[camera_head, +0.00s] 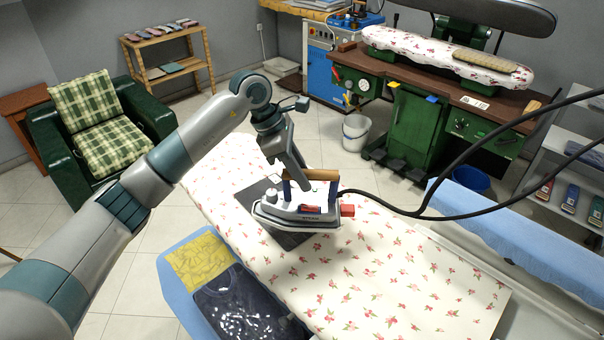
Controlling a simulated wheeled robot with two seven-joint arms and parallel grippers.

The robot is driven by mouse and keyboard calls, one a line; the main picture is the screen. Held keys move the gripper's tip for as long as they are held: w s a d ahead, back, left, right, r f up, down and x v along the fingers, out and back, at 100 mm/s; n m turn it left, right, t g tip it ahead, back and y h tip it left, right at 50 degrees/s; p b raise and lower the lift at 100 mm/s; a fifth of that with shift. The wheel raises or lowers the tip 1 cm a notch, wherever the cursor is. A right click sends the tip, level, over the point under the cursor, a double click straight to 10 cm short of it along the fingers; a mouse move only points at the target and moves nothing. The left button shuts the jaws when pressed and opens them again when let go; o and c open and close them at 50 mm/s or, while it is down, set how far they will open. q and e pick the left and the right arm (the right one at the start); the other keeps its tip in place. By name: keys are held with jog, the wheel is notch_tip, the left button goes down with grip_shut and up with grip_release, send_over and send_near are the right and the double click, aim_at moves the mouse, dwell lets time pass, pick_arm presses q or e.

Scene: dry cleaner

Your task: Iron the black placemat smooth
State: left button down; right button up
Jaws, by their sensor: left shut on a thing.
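The black placemat (251,193) lies on the floral ironing board (375,270). A white and grey iron (296,212) with a wooden handle is over the placemat and hides much of it. I cannot tell whether its soleplate touches the cloth. My left gripper (290,172) comes down from above and is shut on the iron's handle. A black cord runs from the iron's rear to the upper right. My right gripper is not in view.
Folded yellow cloth (200,262) and dark cloth (240,305) lie on a blue surface beside the board's near left side. A green armchair (105,130) stands at left. A green pressing machine (425,115) stands behind. The board's right part is clear.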

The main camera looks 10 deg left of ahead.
aim_at(294, 192)
pick_arm(q)
jog(key=shift+w+r, duration=0.1)
jog(key=shift+f+b, duration=0.55)
jog(key=shift+f, duration=2.15)
jog(key=shift+f+b, duration=1.05)
jog(key=shift+f, duration=0.05)
jog(key=shift+w+a+f+b, duration=0.1)
jog(key=shift+w+a+b, duration=0.25)
jog(key=shift+a+b, duration=0.25)
jog(key=shift+w+a+b, duration=0.65)
jog(key=shift+a+b, duration=0.05)
jog(key=shift+a, duration=0.15)
